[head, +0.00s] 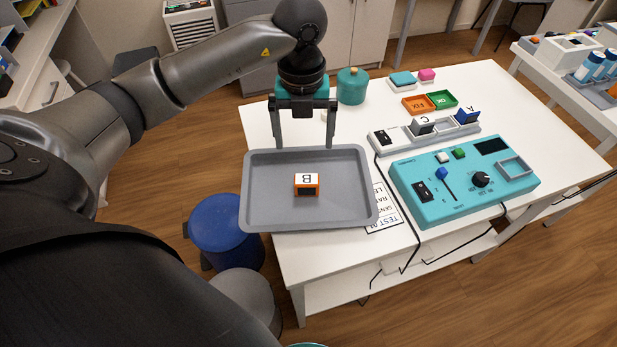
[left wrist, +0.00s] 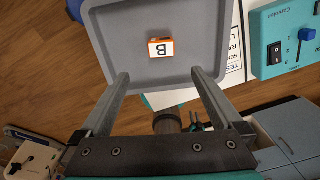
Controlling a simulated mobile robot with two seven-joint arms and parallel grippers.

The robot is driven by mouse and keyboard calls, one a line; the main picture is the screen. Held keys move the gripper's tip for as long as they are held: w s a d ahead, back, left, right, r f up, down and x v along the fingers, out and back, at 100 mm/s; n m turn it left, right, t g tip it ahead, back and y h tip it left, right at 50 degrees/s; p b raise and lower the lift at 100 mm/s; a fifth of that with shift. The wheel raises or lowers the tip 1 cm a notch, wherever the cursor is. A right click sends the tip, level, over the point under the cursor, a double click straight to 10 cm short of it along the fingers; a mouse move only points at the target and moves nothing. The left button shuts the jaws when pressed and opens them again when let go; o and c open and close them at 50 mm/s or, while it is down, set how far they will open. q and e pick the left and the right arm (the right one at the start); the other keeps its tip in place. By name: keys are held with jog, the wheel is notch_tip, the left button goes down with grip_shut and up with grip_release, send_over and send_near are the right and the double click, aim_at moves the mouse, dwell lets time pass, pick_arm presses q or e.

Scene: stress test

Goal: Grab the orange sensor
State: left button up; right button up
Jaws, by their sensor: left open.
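The orange sensor (head: 307,184) is a small block with an orange body and a white top marked B. It lies in the grey tray (head: 262,205), near the middle. In the left wrist view the sensor (left wrist: 160,48) lies beyond my fingertips, with bare tray around it. My left gripper (head: 306,145) is open and empty above the tray's back edge, behind the sensor and apart from it. In the left wrist view the two fingers of my left gripper (left wrist: 160,75) stand wide apart. My right gripper is in neither view.
Right of the tray are a printed sheet (head: 385,208), a teal control box (head: 430,205) and a grey rack (head: 395,138) holding blocks A and C. A teal canister (head: 352,86) stands behind. Orange (head: 418,104) and green (head: 442,99) trays lie farther back. A blue stool (head: 227,232) stands left.

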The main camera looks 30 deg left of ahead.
pick_arm(q)
jog(key=b, duration=0.1)
send_over(306, 179)
notch_tip(306, 179, down, 8)
jog(key=shift+s+f, duration=0.1)
jog(key=shift+s, duration=0.05)
jog(key=shift+w+f+b, duration=0.15)
jog(key=shift+f+b, duration=0.1)
jog(key=shift+f, duration=1.2)
jog(key=shift+w+f+b, duration=0.1)
jog(key=shift+f+b, duration=0.15)
jog(key=shift+f, duration=1.15)
jog(key=shift+c, duration=0.4)
jog(key=c, duration=1.4)
